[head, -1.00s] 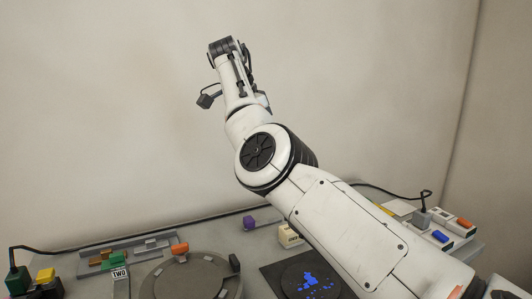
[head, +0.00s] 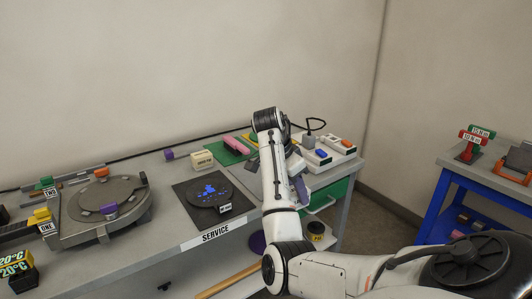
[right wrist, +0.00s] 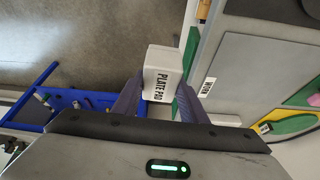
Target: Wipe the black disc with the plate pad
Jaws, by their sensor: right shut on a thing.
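The black disc (head: 200,201) lies on a dark square mat on the grey bench, with several bright blue patches on its top. My right gripper (head: 302,190) is over the right part of the bench, to the right of the disc and apart from it. In the right wrist view its fingers (right wrist: 150,100) are shut on the plate pad (right wrist: 163,72), a white block with its name printed on it. I cannot make out the pad in the head view. My left gripper is not in view.
A cream block (head: 202,160) and a pink block (head: 236,144) on a green mat stand behind the disc. A round grey turntable (head: 100,205) is at left. White boxes with coloured buttons (head: 338,146) stand at back right. A blue cart (head: 440,205) is beyond a floor gap.

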